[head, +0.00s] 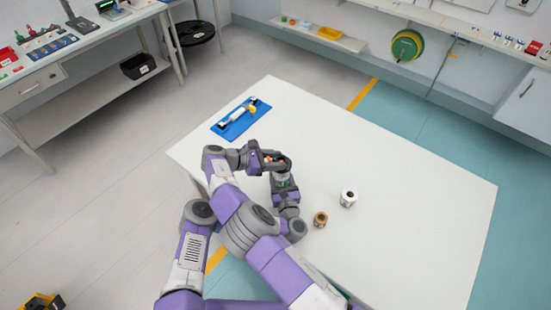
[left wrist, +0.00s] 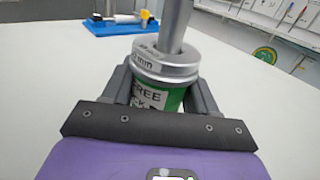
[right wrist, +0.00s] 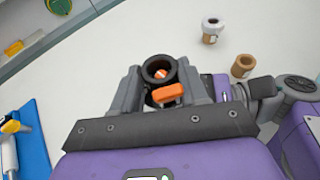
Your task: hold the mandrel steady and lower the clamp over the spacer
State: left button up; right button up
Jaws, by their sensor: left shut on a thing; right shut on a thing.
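The mandrel (left wrist: 172,98) has a green, labelled body and a grey metal post that runs out of the top of the left wrist view. A silver spacer (left wrist: 165,68) with printed lettering sits around the post, on the body. My left gripper (left wrist: 160,97) is shut on the body, which also shows small and green in the head view. My right gripper (head: 280,162) is shut on the clamp (right wrist: 158,66), a dark ring with an orange lever (right wrist: 168,94). The clamp is above the mandrel. An orange-and-white part shows inside its ring; I cannot tell whether the post is through it.
A white roll (head: 348,197) and a brown roll (head: 320,219) stand on the white table (head: 410,220), right of the grippers. A blue tray (head: 240,120) with a white-and-yellow tool lies at the far left. The table's right side is clear. My forearms are close together.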

jog(key=shift+f, duration=2)
jog(key=o, duration=1.2)
jog(key=shift+o, duration=0.2)
notch_tip(320, 180, up, 10)
pick_arm(q)
jog(key=o, duration=1.3)
